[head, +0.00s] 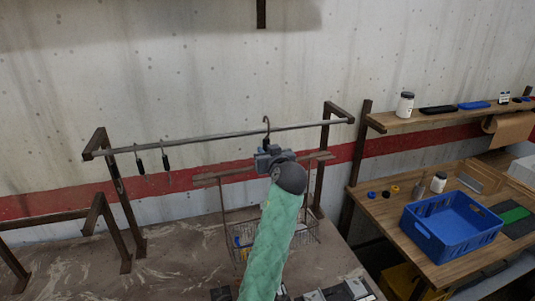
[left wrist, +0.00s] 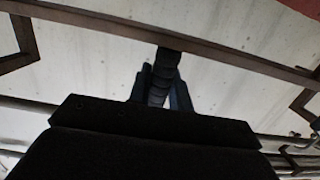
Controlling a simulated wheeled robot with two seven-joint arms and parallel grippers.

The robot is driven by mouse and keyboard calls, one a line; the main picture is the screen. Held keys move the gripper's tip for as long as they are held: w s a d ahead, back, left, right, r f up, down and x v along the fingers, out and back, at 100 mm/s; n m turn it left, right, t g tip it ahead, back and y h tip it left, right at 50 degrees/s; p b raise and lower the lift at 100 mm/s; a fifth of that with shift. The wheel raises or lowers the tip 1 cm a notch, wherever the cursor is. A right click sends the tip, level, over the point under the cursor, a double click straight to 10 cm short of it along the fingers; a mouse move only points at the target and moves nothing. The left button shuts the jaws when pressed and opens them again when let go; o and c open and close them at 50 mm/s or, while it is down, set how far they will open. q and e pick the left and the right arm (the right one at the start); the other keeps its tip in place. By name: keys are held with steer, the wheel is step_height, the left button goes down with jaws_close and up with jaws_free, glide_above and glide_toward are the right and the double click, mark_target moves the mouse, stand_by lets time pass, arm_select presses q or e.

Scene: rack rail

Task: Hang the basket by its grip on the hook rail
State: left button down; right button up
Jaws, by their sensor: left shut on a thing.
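The wire basket (head: 312,232) hangs below and behind my left arm, which hides its middle. Small blue and yellow items show inside at its left. A brown crossbar (head: 322,157) shows above the basket. My left gripper (head: 268,153) is shut on the dark ribbed grip (left wrist: 160,78), seen between its fingers in the left wrist view. A curved hook (head: 266,122) rises from the gripper to the rail (head: 220,136). Its top overlaps the rail in the picture; I cannot tell whether it rests on it. My right gripper is not in view.
A rack post (head: 128,212) stands at left. A blue crate (head: 452,228) sits on the right-hand bench, below a shelf (head: 450,115) with a jar. The rail is clear between the hooks.

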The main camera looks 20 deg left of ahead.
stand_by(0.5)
arm_select(q)
steer(key=shift+f, duration=0.15)
steer(key=shift+f+b, duration=0.25)
steer(key=shift+b, duration=0.15)
steer(key=shift+f+b, duration=0.5)
steer(key=shift+f, duration=0.15)
steer(key=shift+f, duration=0.3)
